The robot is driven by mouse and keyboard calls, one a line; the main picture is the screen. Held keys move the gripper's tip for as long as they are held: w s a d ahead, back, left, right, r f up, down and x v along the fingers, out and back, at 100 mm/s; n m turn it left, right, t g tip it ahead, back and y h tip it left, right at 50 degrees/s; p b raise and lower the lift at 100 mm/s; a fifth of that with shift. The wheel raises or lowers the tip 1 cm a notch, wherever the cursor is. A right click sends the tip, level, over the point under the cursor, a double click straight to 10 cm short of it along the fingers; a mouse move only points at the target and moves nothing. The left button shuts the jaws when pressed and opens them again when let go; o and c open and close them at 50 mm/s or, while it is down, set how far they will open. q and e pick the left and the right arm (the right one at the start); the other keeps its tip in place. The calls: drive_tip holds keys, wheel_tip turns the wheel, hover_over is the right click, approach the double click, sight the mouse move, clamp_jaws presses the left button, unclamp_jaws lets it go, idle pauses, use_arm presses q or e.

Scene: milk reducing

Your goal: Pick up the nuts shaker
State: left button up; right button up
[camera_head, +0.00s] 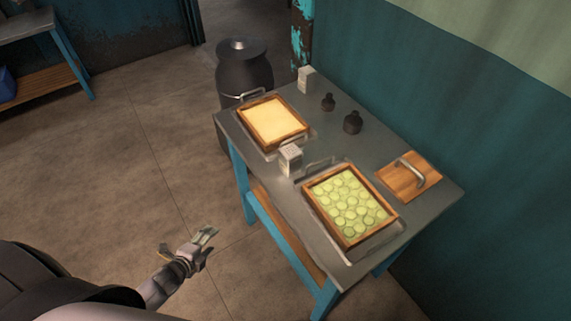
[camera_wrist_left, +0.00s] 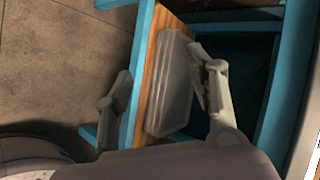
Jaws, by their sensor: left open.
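No label picks out the nuts shaker. Two small, pale, box-shaped containers could be it. One pale container (camera_head: 290,158) stands near the table's front edge between the two wooden trays, and the other pale container (camera_head: 307,79) stands at the far back corner. My left gripper (camera_head: 190,243) is open and empty, out over the floor to the left of the table and apart from both containers. In the left wrist view its two spread fingers (camera_wrist_left: 158,95) show, with a grey slab (camera_wrist_left: 172,85) and wooden shelf beyond them. My right gripper is not in view.
The grey table (camera_head: 338,135) holds a tray of pale yellow filling (camera_head: 272,121), a tray of green rounds (camera_head: 349,203), two dark bottles (camera_head: 352,122) and a wooden lid (camera_head: 409,177). A dark can (camera_head: 243,70) stands behind.

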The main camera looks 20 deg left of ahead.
sight(283, 163)
use_arm(q)
drive_tip(key=w+r+m+t+h+b, duration=0.3)
drive_tip(key=w+r+m+b, duration=0.1)
drive_tip(key=w+r+m, duration=0.5)
drive_tip(key=d+r+m+h+b, duration=0.4)
drive_tip(key=d+r+m+h, duration=0.5)
drive_tip(key=r+m, duration=0.7)
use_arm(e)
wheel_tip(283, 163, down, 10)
use_arm(q)
drive_tip(key=shift+y, duration=0.7)
drive_tip(key=x, duration=0.3)
drive_tip(key=p+x, duration=0.1)
drive_tip(key=x, duration=0.3)
drive_tip(key=p+x, duration=0.1)
drive_tip(key=x, duration=0.3)
drive_tip(key=shift+d+f, duration=0.3)
drive_tip(key=shift+f, duration=0.1)
drive_tip(key=p+x, duration=0.2)
drive_tip(key=x, duration=0.3)
drive_tip(key=shift+w+d+f, duration=0.1)
drive_tip(key=shift+f, duration=0.05)
drive_tip(key=shift+w+d+f, duration=0.1)
drive_tip(key=shift+w+d, duration=0.1)
drive_tip(key=shift+w, duration=0.05)
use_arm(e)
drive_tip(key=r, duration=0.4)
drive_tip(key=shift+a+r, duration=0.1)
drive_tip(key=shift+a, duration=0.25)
